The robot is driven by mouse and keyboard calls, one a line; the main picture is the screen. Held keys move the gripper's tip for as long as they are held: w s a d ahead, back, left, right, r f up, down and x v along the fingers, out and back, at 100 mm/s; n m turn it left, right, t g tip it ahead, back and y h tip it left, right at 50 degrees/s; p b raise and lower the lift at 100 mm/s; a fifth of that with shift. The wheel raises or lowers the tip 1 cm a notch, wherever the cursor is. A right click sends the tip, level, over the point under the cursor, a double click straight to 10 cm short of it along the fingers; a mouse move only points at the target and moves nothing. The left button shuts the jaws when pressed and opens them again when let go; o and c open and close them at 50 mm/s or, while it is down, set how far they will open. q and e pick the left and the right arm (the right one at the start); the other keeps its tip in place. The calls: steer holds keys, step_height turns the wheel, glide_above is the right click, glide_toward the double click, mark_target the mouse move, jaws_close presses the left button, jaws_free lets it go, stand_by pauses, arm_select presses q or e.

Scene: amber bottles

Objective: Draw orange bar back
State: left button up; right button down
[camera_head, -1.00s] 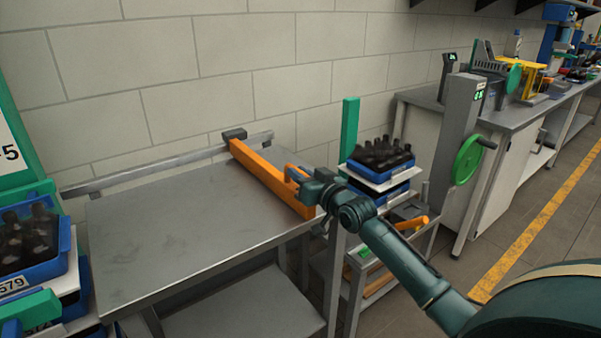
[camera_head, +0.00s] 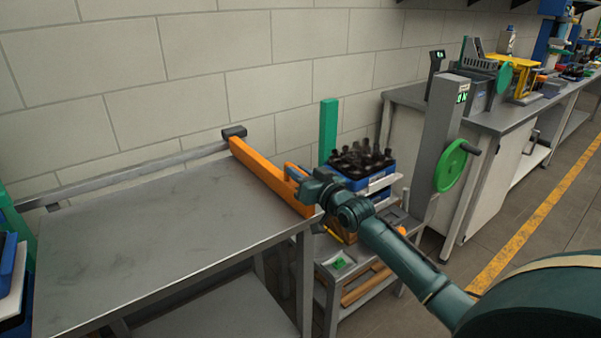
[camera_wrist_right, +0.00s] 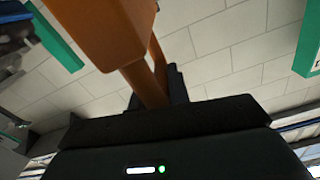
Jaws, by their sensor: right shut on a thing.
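The orange bar (camera_head: 265,175) lies across the right edge of the steel table (camera_head: 150,240). Its far end has a dark block (camera_head: 234,132) at the right end of the grey rail (camera_head: 120,173) along the wall. My right gripper (camera_head: 297,176) is at the bar's near right side, shut on its orange handle. In the right wrist view, the bar (camera_wrist_right: 100,28) fills the upper left and the handle (camera_wrist_right: 150,82) runs down to my jaws, whose tips are partly hidden. My left gripper is out of view.
Right of the table stands a low cart with a blue crate (camera_head: 380,182) of dark bottles and a green post (camera_head: 328,130). A grey column with a green handwheel (camera_head: 451,165) stands farther right. The tabletop left of the bar is clear.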

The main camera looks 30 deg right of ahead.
steer(key=shift+d+r, duration=0.25)
steer(key=c, duration=1.4)
jaws_free()
steer(key=shift+f, duration=0.1)
steer(key=shift+o, duration=0.2)
steer(key=shift+s+f, duration=0.1)
steer(key=shift+s, duration=0.25)
steer(key=s+d, duration=0.1)
steer(key=s, duration=1.1)
steer(key=shift+s+b, duration=0.25)
steer(key=shift+b, duration=0.1)
